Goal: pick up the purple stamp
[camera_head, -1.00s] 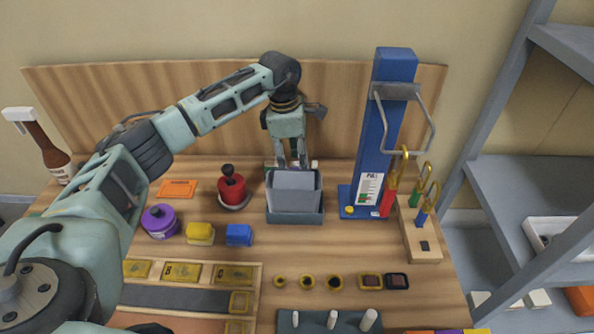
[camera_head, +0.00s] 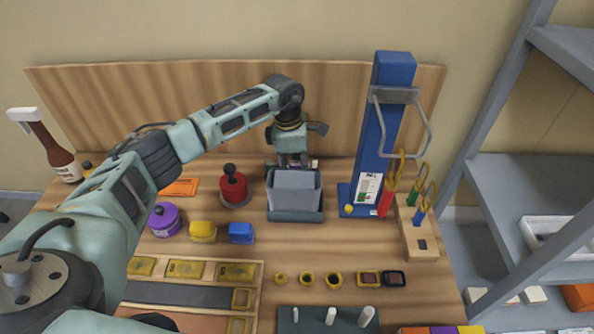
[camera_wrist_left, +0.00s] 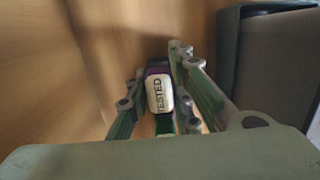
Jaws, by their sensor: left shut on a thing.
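The purple stamp (camera_wrist_left: 157,70) shows in the left wrist view, with a white face lettered "TESTED" and a purple edge at its far end. My left gripper (camera_wrist_left: 165,75) is shut on it, one finger on each side. In the head view my left gripper (camera_head: 293,163) points down behind the grey box, which hides its fingertips and most of the stamp.
The grey box (camera_head: 296,215) stands just in front of the gripper. The wooden back panel (camera_head: 200,110) is close behind. A blue press (camera_head: 384,140) stands to the right, a red-based stamp (camera_head: 233,188) to the left. A green item (camera_wrist_left: 164,124) lies beside the purple stamp.

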